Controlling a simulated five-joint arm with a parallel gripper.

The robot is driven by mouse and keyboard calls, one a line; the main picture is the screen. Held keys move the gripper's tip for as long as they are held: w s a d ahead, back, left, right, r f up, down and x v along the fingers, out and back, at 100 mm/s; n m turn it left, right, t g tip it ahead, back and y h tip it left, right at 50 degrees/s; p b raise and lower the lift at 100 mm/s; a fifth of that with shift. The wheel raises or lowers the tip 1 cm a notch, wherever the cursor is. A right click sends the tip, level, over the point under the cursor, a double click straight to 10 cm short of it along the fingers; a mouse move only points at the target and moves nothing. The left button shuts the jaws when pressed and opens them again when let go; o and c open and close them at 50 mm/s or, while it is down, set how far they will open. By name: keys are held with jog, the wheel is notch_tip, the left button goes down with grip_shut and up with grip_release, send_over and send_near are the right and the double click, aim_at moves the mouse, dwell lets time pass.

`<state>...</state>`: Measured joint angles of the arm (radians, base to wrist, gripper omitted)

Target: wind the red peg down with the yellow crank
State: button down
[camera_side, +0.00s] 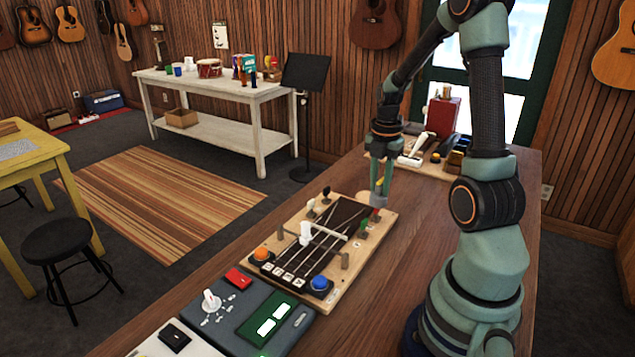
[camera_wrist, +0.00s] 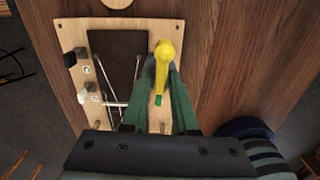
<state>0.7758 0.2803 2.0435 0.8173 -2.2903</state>
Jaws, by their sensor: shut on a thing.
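My gripper (camera_side: 379,190) is over the far right corner of the wooden string board (camera_side: 386,222). In the wrist view my gripper (camera_wrist: 163,75) is shut on the yellow crank (camera_wrist: 168,52). A little yellow of the crank (camera_side: 379,182) shows between the fingers in the side view. The red peg (camera_side: 375,214) is at the board's right side, just below the fingertips; I cannot tell whether the crank touches it. The green peg (camera_side: 363,229) stands nearer the camera and also shows below the crank in the wrist view (camera_wrist: 158,100). The red peg is hidden there.
A black peg (camera_side: 326,192) and a white peg (camera_side: 311,206) stand on the board's left side. A control box (camera_side: 255,318) adjoins the board's near end. A tool tray (camera_side: 428,168) lies behind.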

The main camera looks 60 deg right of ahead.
jog(key=shift+f, duration=1.25)
dwell(1.1)
jog(key=shift+m, duration=1.5)
jog(key=shift+m, duration=1.5)
jog(key=shift+m, duration=1.5)
